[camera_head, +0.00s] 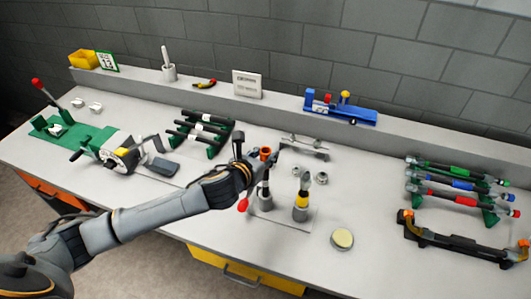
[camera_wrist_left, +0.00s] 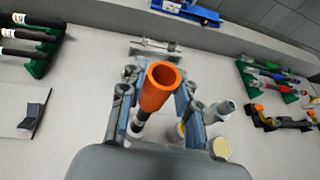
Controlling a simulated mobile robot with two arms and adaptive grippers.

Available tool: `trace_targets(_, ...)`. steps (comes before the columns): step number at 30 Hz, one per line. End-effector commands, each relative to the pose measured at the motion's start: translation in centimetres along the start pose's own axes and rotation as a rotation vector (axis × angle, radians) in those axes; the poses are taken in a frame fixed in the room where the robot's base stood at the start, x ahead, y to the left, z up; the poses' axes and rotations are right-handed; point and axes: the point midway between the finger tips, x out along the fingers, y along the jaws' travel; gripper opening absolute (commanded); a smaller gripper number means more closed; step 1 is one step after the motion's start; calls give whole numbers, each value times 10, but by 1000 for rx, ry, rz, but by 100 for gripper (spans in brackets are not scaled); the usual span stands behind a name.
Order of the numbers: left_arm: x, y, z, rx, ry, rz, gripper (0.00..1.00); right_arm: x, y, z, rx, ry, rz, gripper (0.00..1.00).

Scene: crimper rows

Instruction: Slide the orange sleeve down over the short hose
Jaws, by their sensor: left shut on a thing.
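The orange sleeve (camera_head: 265,153) is held upright in my left gripper (camera_head: 261,160), whose fingers are shut on its sides. In the left wrist view the sleeve (camera_wrist_left: 158,88) shows its open top end between the fingers. The black short hose (camera_head: 264,193) stands upright below the gripper on a pale plate (camera_head: 282,218). The hose also shows below the sleeve in the left wrist view (camera_wrist_left: 139,121). The gripper hides the hose's upper end, so I cannot tell whether the sleeve is around it. My right gripper is not in view.
A grey post with a yellow band (camera_head: 302,200) stands close to the right of the hose. A red-ended lever (camera_head: 243,205) is at the left. A round cream-topped tin (camera_head: 342,240) is in front. Racks of hoses (camera_head: 455,188) stand at the right.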

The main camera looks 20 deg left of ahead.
Motion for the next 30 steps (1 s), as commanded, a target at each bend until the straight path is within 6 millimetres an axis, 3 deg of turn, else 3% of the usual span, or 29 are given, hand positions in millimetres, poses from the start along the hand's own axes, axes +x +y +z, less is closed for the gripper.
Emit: trace_targets(30,10,0,-25,0,1,0,11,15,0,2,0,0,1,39)
